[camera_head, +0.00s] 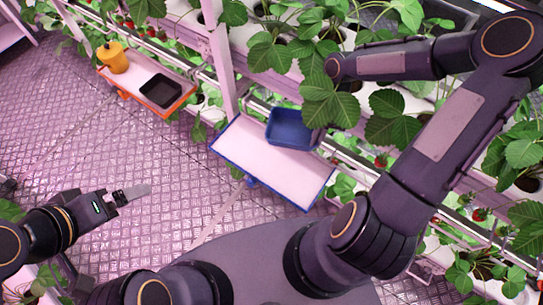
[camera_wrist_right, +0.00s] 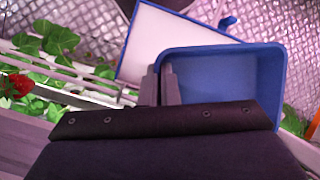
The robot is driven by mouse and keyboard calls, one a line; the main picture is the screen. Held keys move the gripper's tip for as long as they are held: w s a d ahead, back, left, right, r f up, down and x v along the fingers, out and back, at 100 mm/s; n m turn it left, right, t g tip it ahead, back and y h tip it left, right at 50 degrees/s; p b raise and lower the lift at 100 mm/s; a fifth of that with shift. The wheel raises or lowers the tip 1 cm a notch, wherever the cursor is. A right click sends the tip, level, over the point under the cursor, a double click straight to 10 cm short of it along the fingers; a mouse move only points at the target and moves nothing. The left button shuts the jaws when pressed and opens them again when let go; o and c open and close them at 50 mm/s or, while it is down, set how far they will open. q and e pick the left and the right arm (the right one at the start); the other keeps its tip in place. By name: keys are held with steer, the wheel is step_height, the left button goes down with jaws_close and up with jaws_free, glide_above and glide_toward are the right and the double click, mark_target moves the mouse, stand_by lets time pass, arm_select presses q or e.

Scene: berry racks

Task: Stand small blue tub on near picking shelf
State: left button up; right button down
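The small blue tub (camera_head: 290,130) is upright at the upper edge of the near picking shelf (camera_head: 262,170), a white board with a blue rim. In the right wrist view the tub (camera_wrist_right: 220,85) overlaps the shelf (camera_wrist_right: 160,32); I cannot tell whether its base touches the board. My right gripper (camera_wrist_right: 160,85) has its two fingers close together on either side of the tub's wall, shut on it. Leaves hide most of this gripper in the head view. My left gripper (camera_head: 130,193) is over the floor at the left, away from the tub; its finger gap is unclear.
Strawberry plants (camera_head: 335,95) and a pink post (camera_head: 222,65) stand close behind the near shelf. The shelf's lower right part is bare.

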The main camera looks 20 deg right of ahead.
steer(key=s+f+m+t+y+b, duration=0.15)
steer(key=s+m, duration=0.25)
steer(key=s, duration=0.6)
steer(key=b, duration=0.2)
glide_toward(279, 178)
steer(key=shift+s+a+f+m, duration=0.2)
steer(key=shift+s+a, duration=0.1)
steer(key=shift+a, duration=0.15)
steer(key=shift+s+a+f+m, duration=0.1)
steer(key=shift+s+a+m, duration=0.15)
steer(key=shift+a, duration=0.2)
steer(key=shift+w+a+f, duration=0.2)
steer(key=shift+a+f, duration=0.1)
steer(key=shift+f, duration=0.2)
step_height(279, 178, down, 3)
steer(key=shift+r+p, duration=0.1)
steer(key=shift+p, duration=0.6)
steer(key=shift+d+h, duration=0.1)
steer(key=shift+h, duration=0.15)
